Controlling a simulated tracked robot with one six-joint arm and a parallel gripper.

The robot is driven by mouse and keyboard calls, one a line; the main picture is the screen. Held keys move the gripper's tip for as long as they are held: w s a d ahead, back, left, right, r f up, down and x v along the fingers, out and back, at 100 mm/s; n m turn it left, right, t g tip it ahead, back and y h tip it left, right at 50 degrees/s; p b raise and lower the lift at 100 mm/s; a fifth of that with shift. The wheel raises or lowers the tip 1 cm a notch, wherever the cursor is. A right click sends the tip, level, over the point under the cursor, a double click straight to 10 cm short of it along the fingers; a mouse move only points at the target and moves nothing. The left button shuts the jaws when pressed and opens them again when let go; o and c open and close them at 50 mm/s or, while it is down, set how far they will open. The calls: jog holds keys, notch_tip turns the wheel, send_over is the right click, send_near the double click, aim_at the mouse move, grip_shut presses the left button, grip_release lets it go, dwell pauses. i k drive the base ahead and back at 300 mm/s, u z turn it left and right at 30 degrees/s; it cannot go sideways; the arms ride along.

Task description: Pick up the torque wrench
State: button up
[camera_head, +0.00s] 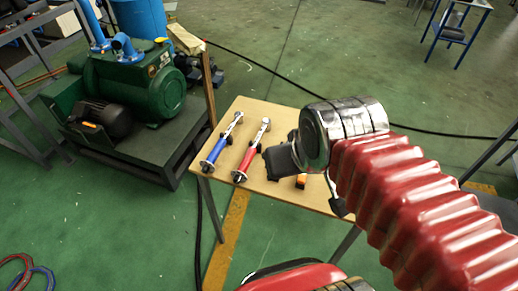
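A wooden-topped table (245,111) stands mid-view. Two long tools with silver ratchet-like heads lie side by side on it: a blue-handled tool (216,149) at the left and a red-handled tool (246,158) to its right. They look like wrenches; I cannot tell which one is the torque wrench. My gripper (280,160) shows as a dark end below the silver wrist, over the table's right part, to the right of the red-handled tool. It appears apart from both tools. Its fingers are not clear. My red arm and wrist hide the table's right side.
A small orange item (301,181) and a dark item (338,200) lie partly hidden under my arm. A green pump (135,85) on a dark stand is left of the table. A black cable (262,68) crosses the floor behind. Green floor is open at front left.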

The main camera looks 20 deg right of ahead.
aim_at(243, 167)
jog(key=z, duration=0.05)
jog(key=k, duration=0.65)
jog(key=u, duration=0.7)
jog(key=i, duration=1.35)
jog(key=z, duration=0.1)
